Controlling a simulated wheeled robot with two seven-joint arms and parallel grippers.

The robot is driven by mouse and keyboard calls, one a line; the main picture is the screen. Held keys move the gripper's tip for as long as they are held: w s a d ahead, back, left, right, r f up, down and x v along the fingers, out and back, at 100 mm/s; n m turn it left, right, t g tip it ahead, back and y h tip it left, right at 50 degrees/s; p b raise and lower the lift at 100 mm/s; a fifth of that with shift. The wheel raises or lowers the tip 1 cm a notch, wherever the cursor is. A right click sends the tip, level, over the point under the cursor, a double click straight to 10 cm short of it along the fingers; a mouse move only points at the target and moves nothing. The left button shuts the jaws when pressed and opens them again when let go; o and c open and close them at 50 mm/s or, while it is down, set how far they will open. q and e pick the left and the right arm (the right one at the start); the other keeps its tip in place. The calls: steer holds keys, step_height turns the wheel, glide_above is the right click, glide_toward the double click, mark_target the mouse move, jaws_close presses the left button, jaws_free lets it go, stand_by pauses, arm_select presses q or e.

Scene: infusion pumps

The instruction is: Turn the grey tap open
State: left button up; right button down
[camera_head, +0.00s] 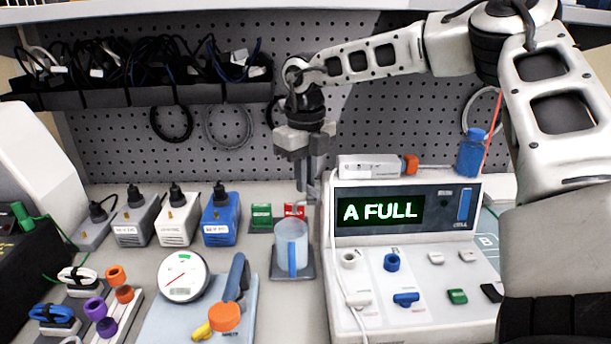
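My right gripper (304,185) points straight down above and just behind a light blue cup (290,238) with a blue handle. I cannot tell whether its narrow fingers are apart or closed on something. A thin grey upright piece (327,200) shows right beside the fingertips, at the left edge of the white pump unit (345,325). It may be the grey tap, but the gripper and its small size keep me from being sure. The unit's display (381,212) reads "A FULL". My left gripper is not in view.
A blue bottle (472,153) and a white box with an orange end (370,167) top the unit. Red (294,209) and green (261,214) blocks stand behind the cup. Several small pumps (221,222) line the left. A gauge (184,277) and blue lever (237,277) are in front.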

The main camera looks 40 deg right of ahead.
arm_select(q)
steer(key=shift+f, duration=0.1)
arm_select(e)
steer(key=shift+n+b, duration=0.3)
steer(key=shift+b, duration=0.05)
steer(key=shift+a+f+n+b, duration=0.1)
steer(key=shift+n+b, duration=0.35)
steer(key=shift+n, duration=0.05)
steer(key=n+b, duration=0.1)
steer(key=n, duration=0.1)
steer(key=shift+a+n, duration=0.15)
steer(key=shift+n, duration=0.15)
steer(key=n, duration=0.1)
steer(key=n+b, duration=0.1)
steer(key=n, duration=0.1)
steer(key=shift+s+a, duration=0.15)
steer(key=shift+a, duration=0.05)
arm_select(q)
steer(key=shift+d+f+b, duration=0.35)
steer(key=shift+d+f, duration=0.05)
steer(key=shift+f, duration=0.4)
arm_select(e)
steer(key=shift+s+a+n, duration=0.1)
steer(key=shift+a+n, duration=0.05)
steer(key=shift+n, duration=1.15)
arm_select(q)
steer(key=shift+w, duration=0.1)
